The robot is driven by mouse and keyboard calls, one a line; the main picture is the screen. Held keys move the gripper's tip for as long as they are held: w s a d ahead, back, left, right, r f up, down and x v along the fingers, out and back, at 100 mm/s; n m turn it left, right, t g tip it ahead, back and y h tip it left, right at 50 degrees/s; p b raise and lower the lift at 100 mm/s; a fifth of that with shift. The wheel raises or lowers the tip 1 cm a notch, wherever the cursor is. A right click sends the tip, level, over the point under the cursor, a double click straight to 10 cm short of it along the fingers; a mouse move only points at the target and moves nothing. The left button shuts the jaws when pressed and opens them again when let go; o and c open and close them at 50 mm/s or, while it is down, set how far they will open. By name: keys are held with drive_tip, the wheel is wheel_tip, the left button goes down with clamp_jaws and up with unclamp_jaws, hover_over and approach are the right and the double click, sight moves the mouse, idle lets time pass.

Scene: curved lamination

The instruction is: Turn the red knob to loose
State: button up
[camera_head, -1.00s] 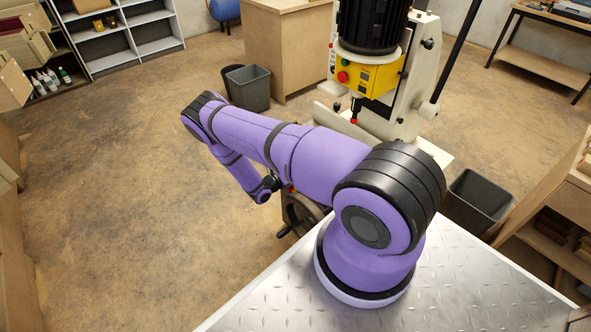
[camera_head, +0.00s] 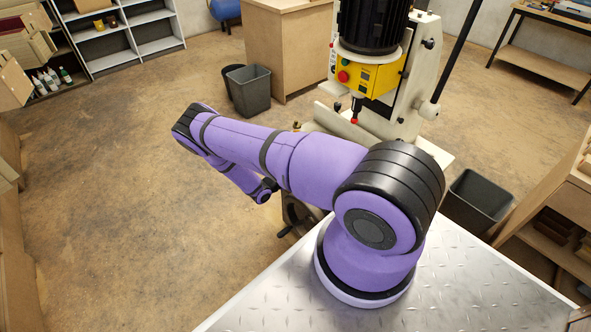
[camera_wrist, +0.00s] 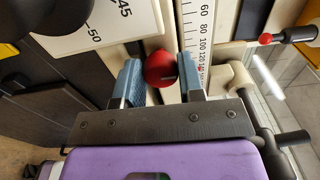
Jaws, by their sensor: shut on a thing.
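The red knob (camera_wrist: 160,69) is round and shows at the upper middle of the wrist view, beside a white scale plate. My gripper (camera_wrist: 161,76) has two blue-padded fingers, one on each side of the knob, and is shut on it. The far side of the knob is hidden. In the head view my purple arm reaches toward the cream machine (camera_head: 404,95), and the gripper and the knob cannot be made out there.
The machine has a yellow control box (camera_head: 367,76). A grey bin (camera_head: 249,88) stands behind.

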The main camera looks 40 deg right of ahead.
drive_tip(key=shift+n, duration=0.3)
drive_tip(key=o, duration=0.9)
drive_tip(key=shift+a, duration=0.1)
drive_tip(key=a, duration=1)
drive_tip(key=shift+w+a, duration=0.35)
